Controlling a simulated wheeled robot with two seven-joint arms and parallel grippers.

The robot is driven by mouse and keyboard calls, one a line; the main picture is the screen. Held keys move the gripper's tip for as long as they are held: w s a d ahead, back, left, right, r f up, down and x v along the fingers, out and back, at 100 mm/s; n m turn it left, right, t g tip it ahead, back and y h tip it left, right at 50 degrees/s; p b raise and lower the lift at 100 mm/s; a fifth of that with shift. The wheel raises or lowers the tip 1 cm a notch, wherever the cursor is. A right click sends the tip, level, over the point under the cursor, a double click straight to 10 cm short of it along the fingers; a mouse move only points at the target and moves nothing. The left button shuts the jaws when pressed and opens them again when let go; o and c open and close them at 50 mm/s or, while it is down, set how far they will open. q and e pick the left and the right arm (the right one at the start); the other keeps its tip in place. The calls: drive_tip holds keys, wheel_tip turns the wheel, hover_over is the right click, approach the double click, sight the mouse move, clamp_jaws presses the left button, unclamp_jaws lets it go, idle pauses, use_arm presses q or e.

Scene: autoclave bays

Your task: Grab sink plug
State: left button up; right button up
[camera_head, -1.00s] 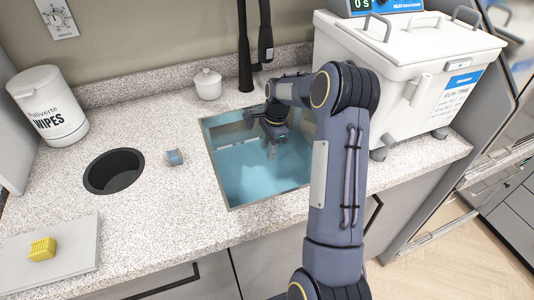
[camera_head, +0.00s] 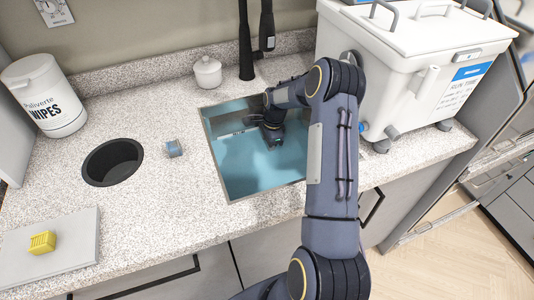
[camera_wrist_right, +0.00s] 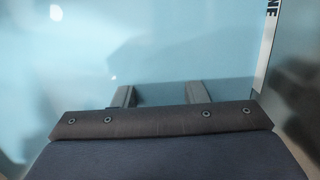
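The sink (camera_head: 230,190) is a rectangular basin set in the speckled counter, and it looks filled with blue liquid. I cannot make out a sink plug in either view. My right gripper (camera_head: 272,141) reaches down inside the sink near its back, with its fingertips largely hidden in the head view. In the right wrist view my right gripper (camera_wrist_right: 162,95) has its two fingers apart, with only blue between their tips. My left gripper is not in view.
A black faucet (camera_head: 245,45) and a lidded white pot (camera_head: 208,73) stand behind the sink. A white lidded bath (camera_head: 400,70) is at right. Left are a wipes tub (camera_head: 40,85), a round dark hole (camera_head: 112,163), a small blue-grey block (camera_head: 173,148) and a yellow sponge (camera_head: 42,243).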

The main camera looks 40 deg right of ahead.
clamp_jaws()
